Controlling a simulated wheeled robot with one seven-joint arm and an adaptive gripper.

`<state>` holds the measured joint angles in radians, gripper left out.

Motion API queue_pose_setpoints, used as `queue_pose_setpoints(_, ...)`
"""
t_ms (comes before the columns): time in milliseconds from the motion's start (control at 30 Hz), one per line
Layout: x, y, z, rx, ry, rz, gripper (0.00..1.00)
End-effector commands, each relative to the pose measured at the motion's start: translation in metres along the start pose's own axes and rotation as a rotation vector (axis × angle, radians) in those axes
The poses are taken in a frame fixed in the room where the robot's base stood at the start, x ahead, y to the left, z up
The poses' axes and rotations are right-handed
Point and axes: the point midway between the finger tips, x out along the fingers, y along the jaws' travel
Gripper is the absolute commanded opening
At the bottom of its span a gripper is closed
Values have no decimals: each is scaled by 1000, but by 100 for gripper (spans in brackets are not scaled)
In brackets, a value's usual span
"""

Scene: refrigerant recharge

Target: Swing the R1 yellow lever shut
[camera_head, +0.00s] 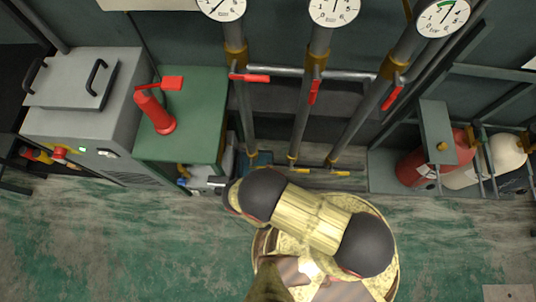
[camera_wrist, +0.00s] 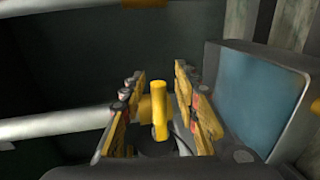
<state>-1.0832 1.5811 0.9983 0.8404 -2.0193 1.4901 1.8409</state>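In the wrist view a yellow lever (camera_wrist: 159,112) stands upright as a short rounded bar, with a yellow hub just left of it. My gripper (camera_wrist: 160,72) is open, with one yellow-and-black finger on each side of the lever. A gap shows on the right; on the left the finger is close to the hub, and I cannot tell if they touch. The lever's base is hidden low between the fingers. In the head view my arm covers the area below the pipes, and the lever cannot be made out there.
A pale horizontal pipe (camera_wrist: 55,124) runs left of my gripper, and a blue-faced box (camera_wrist: 256,103) stands close on its right. In the head view, three vertical pipes with gauges and red handles (camera_head: 313,92) rise behind my arm.

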Motion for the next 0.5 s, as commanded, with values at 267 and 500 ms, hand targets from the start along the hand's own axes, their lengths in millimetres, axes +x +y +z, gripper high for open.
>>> queue_pose_setpoints(267,-1,6,-1,1,0,1,31)
queue_pose_setpoints(500,-6,32,-2,2,0,1,31)
